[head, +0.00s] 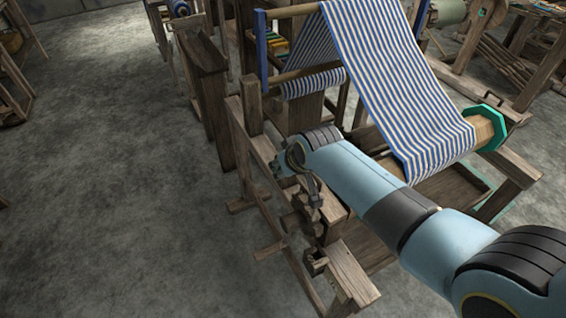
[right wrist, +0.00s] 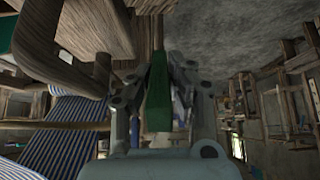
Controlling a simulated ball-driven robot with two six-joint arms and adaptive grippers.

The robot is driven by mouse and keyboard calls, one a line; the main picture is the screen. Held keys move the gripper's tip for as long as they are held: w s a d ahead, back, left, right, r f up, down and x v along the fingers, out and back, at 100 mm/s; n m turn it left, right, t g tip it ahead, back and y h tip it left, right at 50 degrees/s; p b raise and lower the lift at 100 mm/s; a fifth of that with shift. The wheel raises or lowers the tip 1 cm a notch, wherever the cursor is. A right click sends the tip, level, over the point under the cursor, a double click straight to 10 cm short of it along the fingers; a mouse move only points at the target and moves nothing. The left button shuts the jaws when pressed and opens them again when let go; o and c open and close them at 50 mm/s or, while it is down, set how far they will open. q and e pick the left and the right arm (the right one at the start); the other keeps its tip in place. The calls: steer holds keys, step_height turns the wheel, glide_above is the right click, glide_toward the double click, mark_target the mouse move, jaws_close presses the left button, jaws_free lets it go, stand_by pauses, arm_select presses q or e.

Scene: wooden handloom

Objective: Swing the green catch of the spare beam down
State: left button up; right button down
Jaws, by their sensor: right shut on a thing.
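The green catch (right wrist: 157,95) shows in the right wrist view as a dark green bar, upright in the picture, between my gripper's fingers. My right gripper (right wrist: 158,75) is shut on it. In the head view my right gripper (head: 314,200) is at the near wooden frame (head: 262,165) of the loom, low beside its posts. The catch cannot be made out there, hidden by the gripper and wood. I cannot tell which timber is the spare beam. My left gripper is in neither view.
Blue-and-white striped cloth (head: 385,80) runs down to a wooden roller with a green end plate (head: 490,127), close beside my right arm. Wooden beams (right wrist: 75,45) crowd the upper left of the right wrist view. Grey floor (head: 110,200) is open on the left.

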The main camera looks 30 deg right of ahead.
stand_by(0.4)
steer(key=c, duration=1.2)
jaws_free()
steer(key=shift+c, duration=0.2)
steer(key=v, duration=1.2)
